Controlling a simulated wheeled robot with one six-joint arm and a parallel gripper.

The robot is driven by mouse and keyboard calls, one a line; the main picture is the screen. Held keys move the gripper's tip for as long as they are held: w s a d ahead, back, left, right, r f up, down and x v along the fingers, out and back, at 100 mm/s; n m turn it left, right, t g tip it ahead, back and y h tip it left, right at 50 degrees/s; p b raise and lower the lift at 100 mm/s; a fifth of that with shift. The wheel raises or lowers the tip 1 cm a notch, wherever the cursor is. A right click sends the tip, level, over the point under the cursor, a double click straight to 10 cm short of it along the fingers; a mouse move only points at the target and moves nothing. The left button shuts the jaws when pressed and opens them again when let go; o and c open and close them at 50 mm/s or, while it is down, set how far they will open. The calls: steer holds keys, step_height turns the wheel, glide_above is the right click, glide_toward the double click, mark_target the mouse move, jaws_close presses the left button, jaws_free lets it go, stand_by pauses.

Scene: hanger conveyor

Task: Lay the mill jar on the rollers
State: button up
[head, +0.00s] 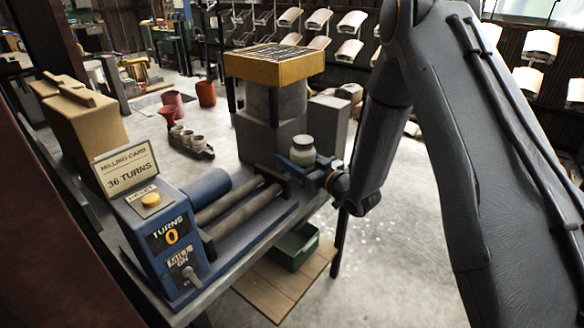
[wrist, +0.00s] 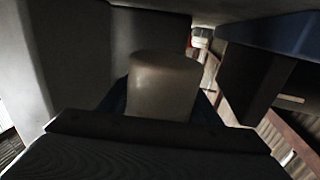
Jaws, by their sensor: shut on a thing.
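The mill jar (head: 302,151) is a small pale, rounded jar. It is upright in my gripper (head: 302,167), just beyond the far right end of the rollers (head: 240,211). The gripper is shut on the jar, which also fills the middle of the wrist view (wrist: 165,88). The two grey rollers lie side by side on the blue mill and are bare. The jar's lower part is hidden by the gripper in the head view.
The mill's control box (head: 165,240) reads TURNS 0, with a card (head: 127,171) reading 36 TURNS. A grey pillar with a yellow-edged top (head: 274,66) stands close behind the jar. A green bin (head: 293,246) sits below.

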steer(key=shift+f+p, duration=0.45)
steer(key=shift+f, duration=1.5)
steer(key=shift+w+f, duration=0.1)
steer(key=shift+w, duration=0.05)
steer(key=shift+f+p, duration=0.15)
steer(key=shift+p, duration=0.2)
steer(key=shift+f, duration=0.2)
steer(key=o, duration=1.7)
steer(key=shift+c, duration=0.2)
